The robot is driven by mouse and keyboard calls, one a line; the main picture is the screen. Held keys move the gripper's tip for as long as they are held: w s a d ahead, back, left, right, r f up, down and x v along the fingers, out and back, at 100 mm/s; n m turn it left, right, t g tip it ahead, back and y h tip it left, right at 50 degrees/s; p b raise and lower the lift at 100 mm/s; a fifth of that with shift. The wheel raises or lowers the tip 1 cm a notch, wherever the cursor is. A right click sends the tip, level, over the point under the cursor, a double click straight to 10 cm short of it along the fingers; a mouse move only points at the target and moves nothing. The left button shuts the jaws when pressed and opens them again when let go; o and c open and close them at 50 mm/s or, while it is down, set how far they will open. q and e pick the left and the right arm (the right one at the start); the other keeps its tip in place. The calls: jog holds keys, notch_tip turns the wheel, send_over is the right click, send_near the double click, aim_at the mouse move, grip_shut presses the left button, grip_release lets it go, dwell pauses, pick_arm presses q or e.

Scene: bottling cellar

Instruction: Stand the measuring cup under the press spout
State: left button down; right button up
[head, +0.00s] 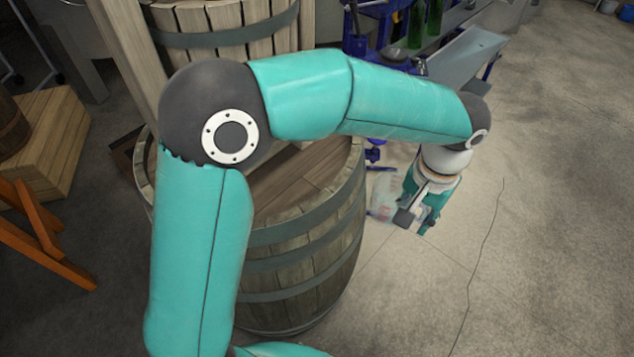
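A clear, see-through measuring cup (384,193) with faint reddish marks shows just right of the barrel top. My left gripper (418,220) points down at the cup's right side and overlaps it in the picture. Whether its fingers close on the cup or only stand beside it is unclear. What is under the cup is also unclear. The press (225,30), a slatted wooden basket with a metal hoop, stands at the top. Its spout does not show; my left arm covers the area below the basket. My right gripper is out of view.
A wooden barrel (310,262) with metal hoops stands upright under my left arm; its visible top is bare. Behind it is a blue-framed bench with green bottles (434,16) and a grey chute (465,55). A wooden crate (50,140) and orange trestle (40,235) stand left. The right floor is clear.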

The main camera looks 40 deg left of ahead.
pick_arm(q)
jog(key=p, duration=0.3)
send_near(337, 180)
notch_tip(337, 180, down, 5)
jog(key=shift+d+f, duration=0.15)
jog(key=shift+f, duration=0.1)
jog(key=f, duration=0.3)
jog(key=shift+a, duration=0.25)
jog(key=shift+w+f, duration=0.1)
jog(key=shift+f, duration=0.2)
jog(key=shift+f, duration=0.15)
jog(key=c, duration=0.7)
grip_release()
